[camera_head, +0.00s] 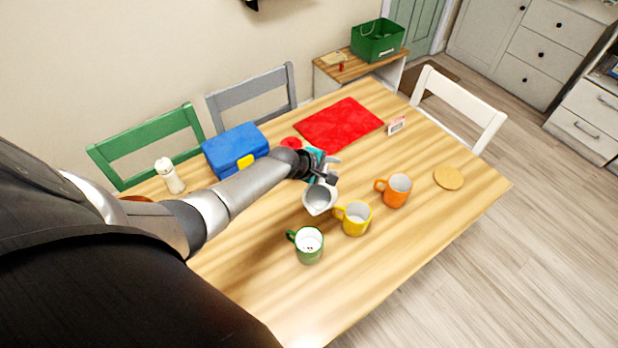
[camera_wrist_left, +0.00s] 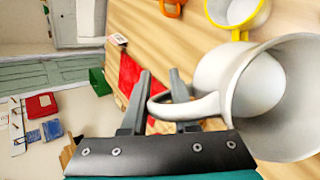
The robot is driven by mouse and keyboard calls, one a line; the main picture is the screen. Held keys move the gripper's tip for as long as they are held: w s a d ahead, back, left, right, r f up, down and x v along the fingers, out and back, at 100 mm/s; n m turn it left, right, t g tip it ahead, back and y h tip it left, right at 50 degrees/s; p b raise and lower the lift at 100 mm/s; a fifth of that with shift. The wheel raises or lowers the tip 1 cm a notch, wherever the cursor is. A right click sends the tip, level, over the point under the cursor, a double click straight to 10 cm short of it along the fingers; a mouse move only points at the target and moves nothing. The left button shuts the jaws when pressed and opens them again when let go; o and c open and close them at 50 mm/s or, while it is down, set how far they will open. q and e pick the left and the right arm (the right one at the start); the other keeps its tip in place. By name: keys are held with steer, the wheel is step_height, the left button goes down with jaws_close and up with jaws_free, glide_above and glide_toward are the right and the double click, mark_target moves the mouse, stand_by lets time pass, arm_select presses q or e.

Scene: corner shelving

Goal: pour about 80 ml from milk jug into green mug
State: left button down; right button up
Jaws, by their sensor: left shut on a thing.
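The white milk jug (camera_head: 319,202) is in my left gripper (camera_head: 324,170), above the table between the green mug and the red mat. In the left wrist view the jug (camera_wrist_left: 292,125) fills the right side, and its handle passes between the fingers of the gripper (camera_wrist_left: 160,78). Its mouth faces the head camera; I cannot tell its exact tilt or milk level. The green mug (camera_head: 308,247) stands upright on the table, nearer the head camera than the jug, handle to the left. Its inside looks white with small dark marks. My right gripper is not in view.
A yellow mug (camera_head: 356,219) stands close to the right of the jug, and an orange mug (camera_head: 397,190) beyond it. A round cork-coloured coaster (camera_head: 448,178), red mat (camera_head: 340,123), blue box (camera_head: 235,150) and white bottle (camera_head: 170,177) are on the table (camera_head: 400,258). The table's front right is clear.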

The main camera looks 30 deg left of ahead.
arm_select(q)
steer(key=shift+w, duration=0.1)
steer(key=w+a+f+n+g+h+b, duration=0.1)
steer(key=w+f+g+b, duration=0.3)
steer(key=b, duration=1.6)
steer(key=f+n+g, duration=0.1)
steer(key=g, duration=0.2)
steer(key=shift+w+g+h, duration=0.2)
steer(key=shift+g+h, duration=0.2)
